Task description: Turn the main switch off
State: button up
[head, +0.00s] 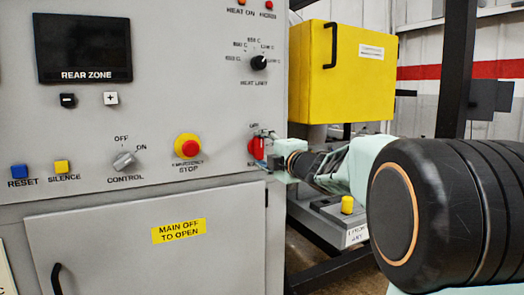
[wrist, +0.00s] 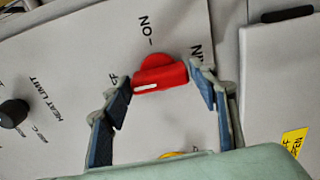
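The main switch (wrist: 165,78) is a red rotary knob with a raised handle and a white mark. In the wrist view the white mark lies at the handle's left end, toward a label partly hidden by a finger that reads as OFF. The ON label and its tick stand above, away from the handle. In the head view the red switch (head: 255,149) is at the panel's right edge, partly hidden by my gripper (head: 267,150). My gripper (wrist: 161,84) is open, with one finger beside each end of the handle. I cannot tell whether they touch it.
The emergency stop (head: 187,146) and control knob (head: 124,161) sit left of the switch. The heat limit knob (head: 258,62) is above it. A yellow box (head: 340,75) stands behind, at the right. Below is a door with a yellow "main off to open" label (head: 179,231).

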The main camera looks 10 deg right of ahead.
jog(key=shift+o, duration=1.1)
jog(key=shift+s, duration=0.1)
jog(key=v, duration=1.2)
